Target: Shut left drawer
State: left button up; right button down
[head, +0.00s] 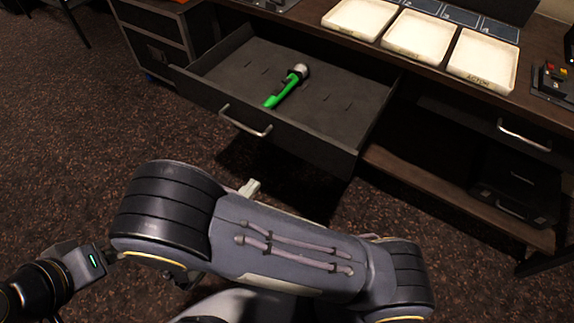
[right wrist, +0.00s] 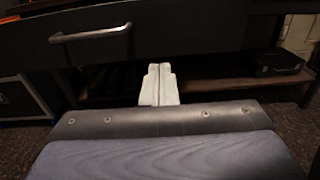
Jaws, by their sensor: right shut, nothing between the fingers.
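The left drawer (head: 205,97) is pulled out from under the desk in the head view, with a bar handle (head: 246,121) on its dark front. My right gripper (head: 250,188) is shut and empty, apart from the drawer and in front of it. In the right wrist view its pale fingers (right wrist: 159,70) are together, right of the drawer handle (right wrist: 90,33) and lower in the picture than most of the drawer front (right wrist: 190,25). My left gripper (head: 108,256) is at the lower left, its fingers mostly hidden by my other arm.
A green-handled object (head: 286,88) with a grey head lies in the open drawer. Several pale trays (head: 420,35) stand on the desk top (head: 530,105). A right drawer handle (head: 523,135) and a lower shelf (head: 440,190) are at the right. A dark cabinet (head: 160,45) stands left.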

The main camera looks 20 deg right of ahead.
aim_at(289, 141)
jog(key=b+x, duration=0.1)
jog(key=x, duration=1.2)
jog(key=shift+w+d, duration=0.25)
jog(key=shift+w, duration=0.1)
pick_arm(q)
jog(key=shift+f, duration=0.55)
